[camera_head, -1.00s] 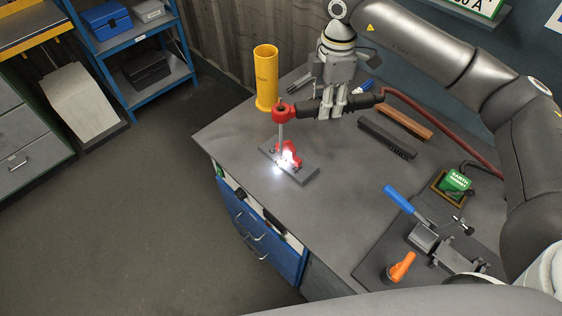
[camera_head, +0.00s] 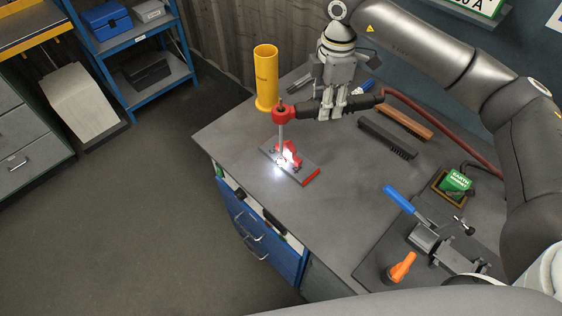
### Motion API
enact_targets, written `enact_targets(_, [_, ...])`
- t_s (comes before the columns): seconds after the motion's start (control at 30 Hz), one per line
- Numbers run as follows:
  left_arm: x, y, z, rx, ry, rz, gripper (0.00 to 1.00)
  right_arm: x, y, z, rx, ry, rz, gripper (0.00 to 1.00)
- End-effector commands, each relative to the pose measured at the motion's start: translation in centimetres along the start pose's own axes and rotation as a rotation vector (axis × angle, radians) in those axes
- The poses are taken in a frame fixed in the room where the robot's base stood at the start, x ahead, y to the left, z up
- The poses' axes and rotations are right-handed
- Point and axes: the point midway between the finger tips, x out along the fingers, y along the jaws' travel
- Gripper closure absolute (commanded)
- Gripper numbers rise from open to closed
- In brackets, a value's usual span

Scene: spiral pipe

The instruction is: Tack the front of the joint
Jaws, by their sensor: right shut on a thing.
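My right gripper (camera_head: 333,114) is shut on the black handle of an electrode holder (camera_head: 318,110). The holder's red head (camera_head: 284,115) sits to the left of the gripper. A thin grey electrode (camera_head: 281,137) points down from the head to the joint. A bright white glow (camera_head: 280,166) shows at the electrode's tip. The joint is on a flat grey plate (camera_head: 304,174), with an upright red piece (camera_head: 291,153) standing on it. The glare hides the exact contact between electrode, piece and plate. My left gripper is out of view.
A yellow tube (camera_head: 265,77) stands behind the plate. Two brushes, one black (camera_head: 387,138) and one brown (camera_head: 403,123), lie to the right. A blue-handled clamp (camera_head: 428,235), an orange-handled item (camera_head: 401,268) and a green earth block (camera_head: 455,183) sit nearer. The bench's left edge is close.

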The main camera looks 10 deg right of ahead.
Motion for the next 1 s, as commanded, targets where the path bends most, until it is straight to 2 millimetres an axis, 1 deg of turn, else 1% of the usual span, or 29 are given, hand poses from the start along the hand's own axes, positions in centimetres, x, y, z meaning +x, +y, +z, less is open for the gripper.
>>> enact_targets(0.43, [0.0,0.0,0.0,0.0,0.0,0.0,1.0,-0.1,0.0,0.0,0.0,0.001,0.002,0.94])
enact_targets(0.57, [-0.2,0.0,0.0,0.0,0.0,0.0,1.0,-0.4,0.1,0.0,0.0,0.001,0.003,0.94])
enact_targets(1.0, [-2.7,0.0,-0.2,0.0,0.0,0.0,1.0,-4.5,0.1,-0.1,0.0,0.002,0.003,0.94])
